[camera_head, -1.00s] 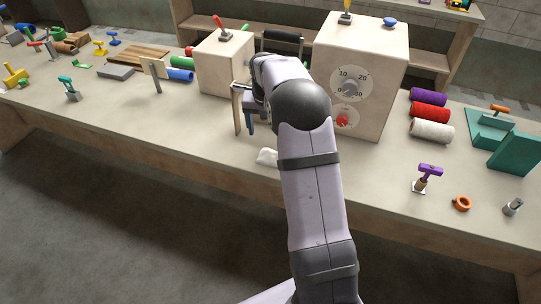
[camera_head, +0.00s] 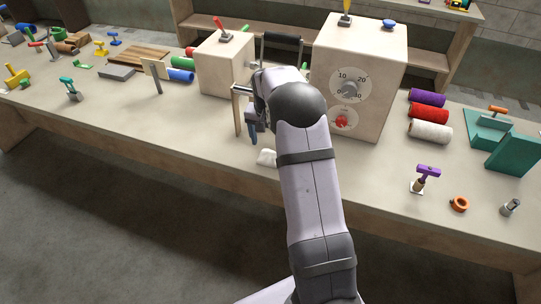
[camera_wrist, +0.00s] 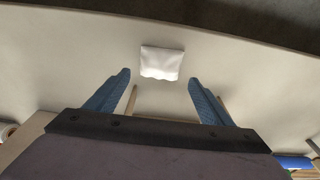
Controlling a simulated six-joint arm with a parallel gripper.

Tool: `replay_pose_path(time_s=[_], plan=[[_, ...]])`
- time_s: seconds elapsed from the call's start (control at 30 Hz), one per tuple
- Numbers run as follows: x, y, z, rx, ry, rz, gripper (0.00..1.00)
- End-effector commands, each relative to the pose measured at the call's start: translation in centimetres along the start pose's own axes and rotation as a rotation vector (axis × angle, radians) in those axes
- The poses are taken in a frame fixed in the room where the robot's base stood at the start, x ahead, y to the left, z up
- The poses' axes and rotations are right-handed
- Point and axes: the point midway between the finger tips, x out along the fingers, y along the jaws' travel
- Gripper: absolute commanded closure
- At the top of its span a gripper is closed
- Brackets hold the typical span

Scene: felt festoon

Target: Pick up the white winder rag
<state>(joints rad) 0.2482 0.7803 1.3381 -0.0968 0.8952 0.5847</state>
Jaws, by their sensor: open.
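A wooden post frame (camera_head: 237,110) stands close left of my gripper. A large wooden box with dials (camera_head: 372,75) is to the right, and a smaller box (camera_head: 224,65) is behind. Purple, red and white rolls (camera_head: 430,132) lie further right. The bench left of the rag is clear.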

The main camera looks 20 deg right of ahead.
Motion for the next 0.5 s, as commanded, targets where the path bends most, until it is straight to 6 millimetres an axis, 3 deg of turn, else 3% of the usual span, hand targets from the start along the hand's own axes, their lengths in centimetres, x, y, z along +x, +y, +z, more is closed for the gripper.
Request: replay_pose_path(time_s=[0.3, 0.5], plan=[[3.4, 0.1, 0.1, 0.001, -0.003, 0.002, 0.25], [3.8, 0.0, 0.1, 0.001, 0.0, 0.0, 0.25]])
